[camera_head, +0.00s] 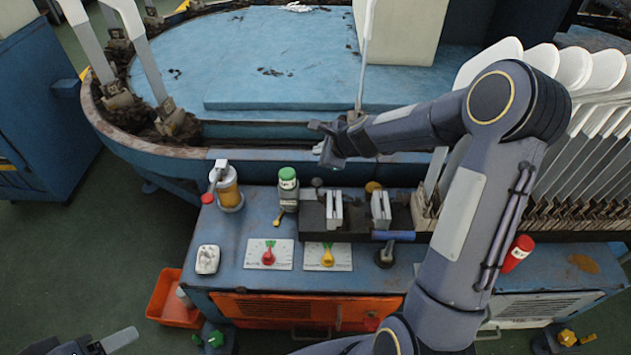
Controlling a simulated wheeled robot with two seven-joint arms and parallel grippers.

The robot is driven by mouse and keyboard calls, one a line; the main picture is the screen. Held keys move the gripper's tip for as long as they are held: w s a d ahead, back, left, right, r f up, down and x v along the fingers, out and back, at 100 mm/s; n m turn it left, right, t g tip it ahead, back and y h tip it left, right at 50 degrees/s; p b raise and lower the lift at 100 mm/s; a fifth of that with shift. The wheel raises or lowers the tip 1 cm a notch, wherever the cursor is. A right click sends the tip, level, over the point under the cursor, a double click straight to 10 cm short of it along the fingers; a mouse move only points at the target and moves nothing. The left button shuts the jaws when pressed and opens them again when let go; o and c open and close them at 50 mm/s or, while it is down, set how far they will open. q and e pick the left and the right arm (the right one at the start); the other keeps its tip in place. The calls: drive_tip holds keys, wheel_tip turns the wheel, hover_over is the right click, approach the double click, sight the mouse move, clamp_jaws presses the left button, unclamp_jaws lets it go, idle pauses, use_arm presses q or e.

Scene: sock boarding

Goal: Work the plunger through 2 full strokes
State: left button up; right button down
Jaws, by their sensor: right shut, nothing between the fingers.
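An amber-bodied pump (228,190) with a grey top stands at the left end of the blue bench; its top looks like the plunger, but I cannot tell how far it is pressed. My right gripper (324,145) is shut and empty. It appears above the back of the bench, to the right of the pump and apart from it. My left gripper (108,345) shows only partly at the bottom left edge, far from the pump; its jaw opening is not clear.
A green-capped bottle (288,190) stands right of the pump. Two metal blocks (335,210) stand on a dark holder. White sock boards (573,70) crowd the right. An orange bin (168,309) lies lower left.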

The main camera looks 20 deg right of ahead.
sight(318, 182)
drive_tip(key=shift+f, duration=0.15)
wheel_tip(318, 182, down, 9)
drive_tip(key=b, duration=0.8)
drive_tip(key=shift+r, duration=0.2)
idle(1.4)
drive_tip(key=shift+f+b, duration=0.4)
drive_tip(key=shift+b, duration=0.2)
drive_tip(key=shift+f+b, duration=1.35)
drive_tip(key=shift+f, duration=0.05)
idle(0.8)
drive_tip(key=shift+r, duration=0.1)
drive_tip(key=shift+r+p, duration=1.65)
drive_tip(key=shift+r, duration=0.05)
drive_tip(key=shift+r, duration=0.1)
